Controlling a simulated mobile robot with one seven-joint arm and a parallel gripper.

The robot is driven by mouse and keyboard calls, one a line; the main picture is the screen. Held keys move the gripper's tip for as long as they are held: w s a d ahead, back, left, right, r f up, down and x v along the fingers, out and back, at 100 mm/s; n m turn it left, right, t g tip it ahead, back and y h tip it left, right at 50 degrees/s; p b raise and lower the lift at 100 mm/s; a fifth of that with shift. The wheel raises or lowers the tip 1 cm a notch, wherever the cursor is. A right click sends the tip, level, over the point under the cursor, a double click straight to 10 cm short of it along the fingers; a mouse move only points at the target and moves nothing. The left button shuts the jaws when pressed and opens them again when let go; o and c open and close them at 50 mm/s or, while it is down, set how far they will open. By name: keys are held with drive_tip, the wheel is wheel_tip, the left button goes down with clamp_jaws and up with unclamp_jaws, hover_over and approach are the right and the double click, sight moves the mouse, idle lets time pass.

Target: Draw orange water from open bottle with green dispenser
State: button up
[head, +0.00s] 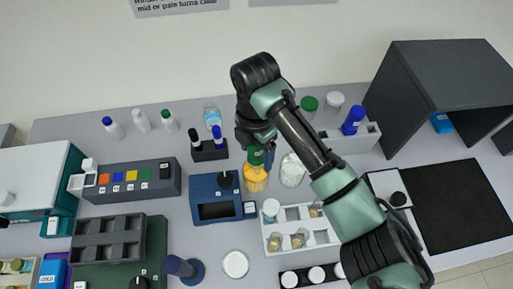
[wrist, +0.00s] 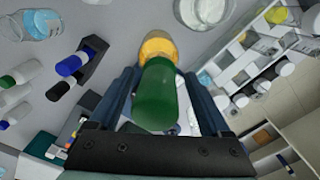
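The green dispenser (wrist: 155,95) stands between the two fingers of my gripper (wrist: 162,85) in the wrist view; the fingers appear closed on it. In the head view its green top (head: 255,157) shows just below my gripper (head: 258,143), directly over the bottle of orange water (head: 256,181). The orange liquid also shows past the dispenser's far end in the wrist view (wrist: 158,44). The dispenser's lower end and the bottle's mouth are hidden, so I cannot tell how deep the tip is.
A clear glass beaker (head: 292,170) stands close right of the bottle. A blue device (head: 216,209) stands left, and a white rack (head: 301,232) with vials in front. Behind left is a dark holder (head: 209,154) with pens. A dark shelf (head: 428,75) stands at right.

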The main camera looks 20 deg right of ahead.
drive_tip(key=shift+w+r, duration=0.15)
drive_tip(key=shift+w, duration=0.05)
wheel_tip(320, 180, up, 13)
drive_tip(key=shift+f, duration=0.15)
idle(0.3)
drive_tip(key=shift+d, duration=0.1)
idle(1.3)
